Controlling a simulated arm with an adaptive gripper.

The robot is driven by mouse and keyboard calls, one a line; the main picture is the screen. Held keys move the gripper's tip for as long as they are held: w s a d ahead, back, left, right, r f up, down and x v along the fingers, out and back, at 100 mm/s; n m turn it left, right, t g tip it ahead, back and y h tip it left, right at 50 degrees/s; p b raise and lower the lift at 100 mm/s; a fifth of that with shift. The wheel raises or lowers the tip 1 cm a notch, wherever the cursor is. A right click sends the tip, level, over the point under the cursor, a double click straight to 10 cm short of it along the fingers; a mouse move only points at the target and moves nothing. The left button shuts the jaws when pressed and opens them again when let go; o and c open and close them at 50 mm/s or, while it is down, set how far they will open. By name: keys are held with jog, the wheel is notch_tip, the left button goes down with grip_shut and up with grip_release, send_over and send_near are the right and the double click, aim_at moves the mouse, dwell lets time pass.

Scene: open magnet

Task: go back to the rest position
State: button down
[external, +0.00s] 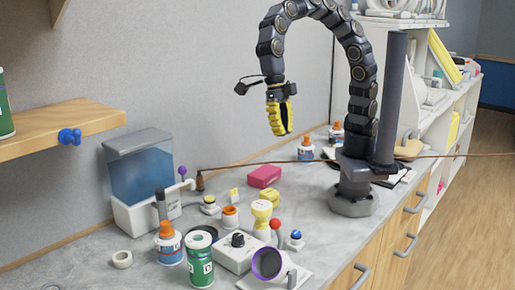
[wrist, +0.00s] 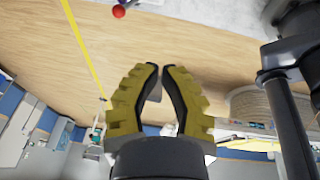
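My gripper (external: 283,132) has ridged yellow fingers and hangs from my dark segmented arm, high above the counter and well apart from everything on it. In the external view it points down. In the wrist view my gripper (wrist: 160,68) shows both fingers curving in, their tips almost meeting. Nothing is held between them. My arm rises from its base at the right of the counter and arches over to the left.
Below stand a clear blue-tinted tank (external: 140,170), a green can (external: 200,262), a white box with a dark knob (external: 238,254), bottles and a pink block (external: 264,176). A thin brown rod (external: 275,162) crosses the counter. A wooden shelf (external: 75,122) juts out at left.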

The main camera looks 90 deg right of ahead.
jog(key=s+d+f+m+h, duration=0.1)
jog(key=s+d+m, duration=0.6)
jog(key=d+m, duration=0.4)
jog(key=s+d+f+m+h, duration=0.1)
jog(key=s+d+m, duration=0.7)
jog(key=m, duration=0.8)
jog(key=d+h, duration=0.1)
jog(key=d, duration=0.2)
jog(key=shift+s+d+f+m, duration=0.3)
jog(key=shift+d+m, duration=0.05)
jog(key=shift+m, duration=0.05)
jog(key=shift+w, duration=0.15)
